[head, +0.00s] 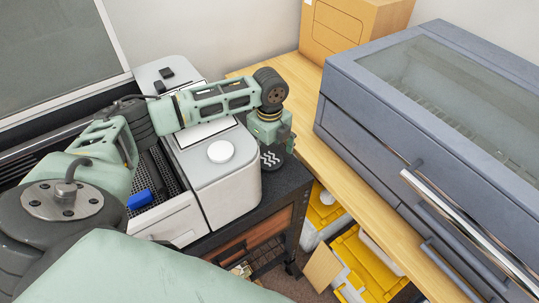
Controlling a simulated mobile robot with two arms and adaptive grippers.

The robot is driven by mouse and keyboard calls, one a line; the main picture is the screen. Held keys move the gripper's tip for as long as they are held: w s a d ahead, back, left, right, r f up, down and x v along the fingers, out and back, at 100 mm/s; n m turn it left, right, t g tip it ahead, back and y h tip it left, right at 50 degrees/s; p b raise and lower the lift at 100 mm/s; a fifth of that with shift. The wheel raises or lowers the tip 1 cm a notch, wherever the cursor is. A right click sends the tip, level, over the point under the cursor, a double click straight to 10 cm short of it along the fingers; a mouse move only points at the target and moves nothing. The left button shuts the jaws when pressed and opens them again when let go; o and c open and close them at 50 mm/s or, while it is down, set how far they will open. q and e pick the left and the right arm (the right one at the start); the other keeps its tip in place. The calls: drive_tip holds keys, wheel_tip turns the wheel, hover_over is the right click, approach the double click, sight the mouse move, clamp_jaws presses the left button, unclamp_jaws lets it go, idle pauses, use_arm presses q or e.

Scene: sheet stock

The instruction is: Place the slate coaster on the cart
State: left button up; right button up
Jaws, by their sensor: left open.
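A dark round disc with white zigzag marks, which looks like the slate coaster (271,160), shows at the dark top of the cart (262,200), beside the white machine. My left gripper (275,145) is open and points down right at the disc, covering part of it. I cannot tell whether its fingers touch the disc, or whether the disc lies flat on the top. The cart has a wooden drawer front (250,238) below its top. My right gripper is not in view.
A white machine (225,185) with a round white piece (221,151) on it fills much of the cart's left. A blue block (140,199) lies further left. A large grey-blue cabinet (380,130) stands on the wooden bench (325,165) to the right. Yellow bins (370,262) are below.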

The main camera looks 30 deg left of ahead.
sight(270, 159)
use_arm(q)
wheel_tip(270, 159, up, 12)
drive_tip(key=b, duration=0.2)
drive_tip(key=shift+f, duration=0.25)
